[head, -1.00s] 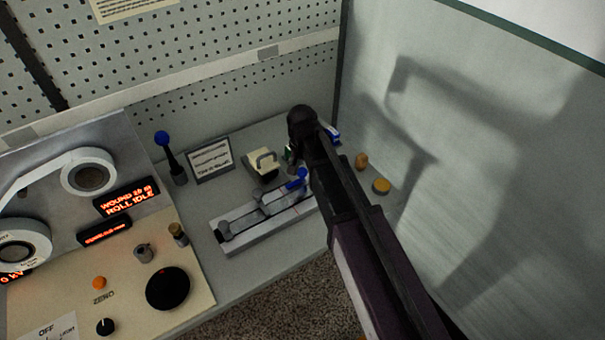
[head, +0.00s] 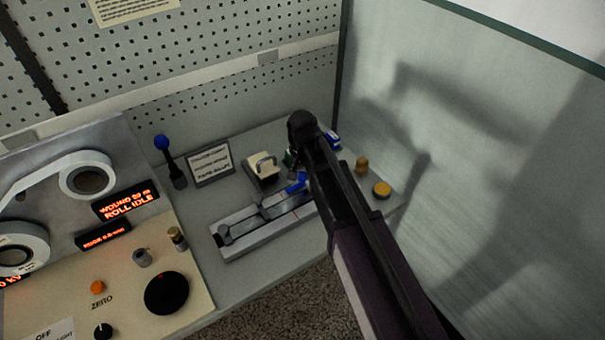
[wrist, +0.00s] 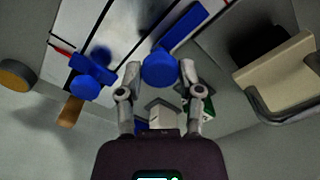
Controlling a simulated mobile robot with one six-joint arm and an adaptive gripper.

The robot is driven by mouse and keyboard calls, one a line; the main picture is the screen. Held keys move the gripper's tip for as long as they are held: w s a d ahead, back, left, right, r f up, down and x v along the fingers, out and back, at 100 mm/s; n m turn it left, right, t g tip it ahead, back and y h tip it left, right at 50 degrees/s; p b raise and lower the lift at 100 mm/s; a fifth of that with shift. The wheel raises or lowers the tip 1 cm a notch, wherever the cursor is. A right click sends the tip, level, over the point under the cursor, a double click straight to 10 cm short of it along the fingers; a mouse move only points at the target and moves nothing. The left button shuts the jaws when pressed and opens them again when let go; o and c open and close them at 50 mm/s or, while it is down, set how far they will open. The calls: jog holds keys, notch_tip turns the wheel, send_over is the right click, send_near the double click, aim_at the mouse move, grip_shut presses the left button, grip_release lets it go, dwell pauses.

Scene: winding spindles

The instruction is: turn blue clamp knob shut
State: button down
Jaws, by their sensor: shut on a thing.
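In the wrist view a round blue knob (wrist: 160,69) sits between the two fingertips of my gripper (wrist: 160,78), which is shut on it. A blue bar (wrist: 183,27) lies just beyond the knob, on the white rail. A second blue piece with a round knob (wrist: 91,84) stands left of the fingers, apart from them. In the head view the pale rail (head: 240,245) lies on the bench, with a blue part (head: 297,183) at its far side. My arm hides the fingertips and the rail's right end there.
A cream block with a handle (head: 263,170) stands close behind the rail. A small sign (head: 210,163) and a blue-topped lever (head: 162,143) stand farther left. A yellow round button (head: 382,189) and an upright panel (head: 470,130) are to the right of my arm.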

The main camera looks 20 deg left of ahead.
jog(key=shift+n, duration=0.4)
jog(key=n, duration=0.3)
jog(key=shift+n, duration=0.4)
jog(key=n, duration=1.3)
jog(key=shift+s, duration=0.1)
jog(key=shift+n, duration=0.3)
jog(key=shift+c, duration=1.3)
grip_release()
